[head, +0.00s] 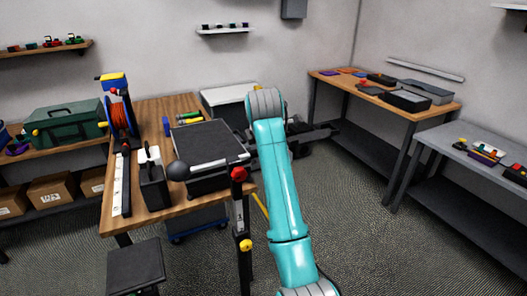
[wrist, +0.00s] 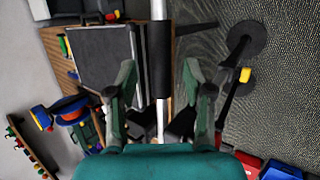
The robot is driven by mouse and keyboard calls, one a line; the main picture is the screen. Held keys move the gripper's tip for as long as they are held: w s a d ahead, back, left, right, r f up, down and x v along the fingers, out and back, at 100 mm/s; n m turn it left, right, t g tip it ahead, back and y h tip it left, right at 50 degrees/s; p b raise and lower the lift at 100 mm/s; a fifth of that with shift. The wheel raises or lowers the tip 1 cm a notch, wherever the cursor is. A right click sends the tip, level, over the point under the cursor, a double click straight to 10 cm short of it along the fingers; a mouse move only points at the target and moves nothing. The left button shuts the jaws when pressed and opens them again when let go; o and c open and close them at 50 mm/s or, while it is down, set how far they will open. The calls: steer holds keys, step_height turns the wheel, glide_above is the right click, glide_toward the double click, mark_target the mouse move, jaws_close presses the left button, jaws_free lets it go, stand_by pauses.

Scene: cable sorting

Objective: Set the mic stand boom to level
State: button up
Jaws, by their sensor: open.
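The mic stand's upright (head: 242,215) stands at the front right corner of the wooden table in the head view, with a red knob on top and a yellow knob lower down. A black ball (head: 178,171) shows left of it; I cannot tell whether it belongs to the boom. In the wrist view a silver rod with a black sleeve (wrist: 159,60), which looks like the boom, runs between the fingers of my gripper (wrist: 160,80). The gripper is open, fingers apart on both sides of the rod. My arm hides much of the gripper in the head view.
A dark stool (head: 135,262) stands in front. Workbenches line the right. A round base (wrist: 247,36) lies on the carpet.

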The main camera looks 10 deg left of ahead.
steer(key=v, duration=0.7)
steer(key=shift+r, duration=0.25)
steer(key=shift+s, duration=0.15)
